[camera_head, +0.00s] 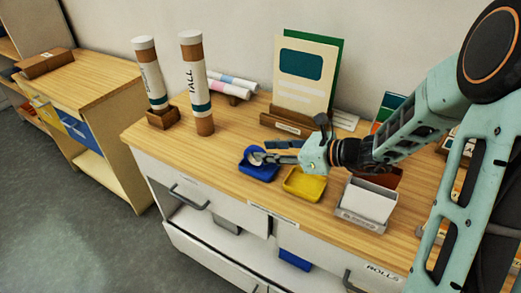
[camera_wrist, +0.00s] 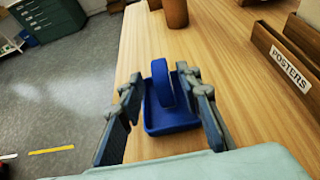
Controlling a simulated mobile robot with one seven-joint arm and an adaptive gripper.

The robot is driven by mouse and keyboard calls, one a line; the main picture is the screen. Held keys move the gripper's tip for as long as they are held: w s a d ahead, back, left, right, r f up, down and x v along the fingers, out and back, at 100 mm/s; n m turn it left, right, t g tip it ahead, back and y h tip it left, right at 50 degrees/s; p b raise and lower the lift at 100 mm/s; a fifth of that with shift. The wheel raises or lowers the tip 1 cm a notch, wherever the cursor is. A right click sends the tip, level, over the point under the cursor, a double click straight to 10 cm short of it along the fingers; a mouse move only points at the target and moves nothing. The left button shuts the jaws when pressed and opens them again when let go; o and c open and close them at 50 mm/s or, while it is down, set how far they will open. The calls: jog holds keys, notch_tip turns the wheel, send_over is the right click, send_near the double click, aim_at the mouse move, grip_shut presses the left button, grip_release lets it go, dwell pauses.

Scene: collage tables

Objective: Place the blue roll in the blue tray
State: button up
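The blue tray (camera_wrist: 172,127) lies on the wooden table; it also shows in the head view (camera_head: 259,174). The blue roll (camera_wrist: 161,84) stands on edge within the tray's outline in the wrist view. Whether it rests on the tray floor is hard to tell. My gripper (camera_wrist: 164,88) is open, with one finger on each side of the roll and a visible gap to both. In the head view my gripper (camera_head: 268,151) reaches in from the right, low over the tray, and partly covers the view of the roll.
A yellow tray (camera_head: 304,185) lies just right of the blue one. A grey card holder (camera_head: 365,218) stands further right. Tall tubes (camera_head: 196,90) and a poster stand (camera_head: 289,122) are behind. The tabletop left of the blue tray is clear.

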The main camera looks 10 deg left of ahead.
jog(key=v, duration=0.8)
jog(key=shift+d, duration=0.4)
jog(key=shift+s, duration=0.1)
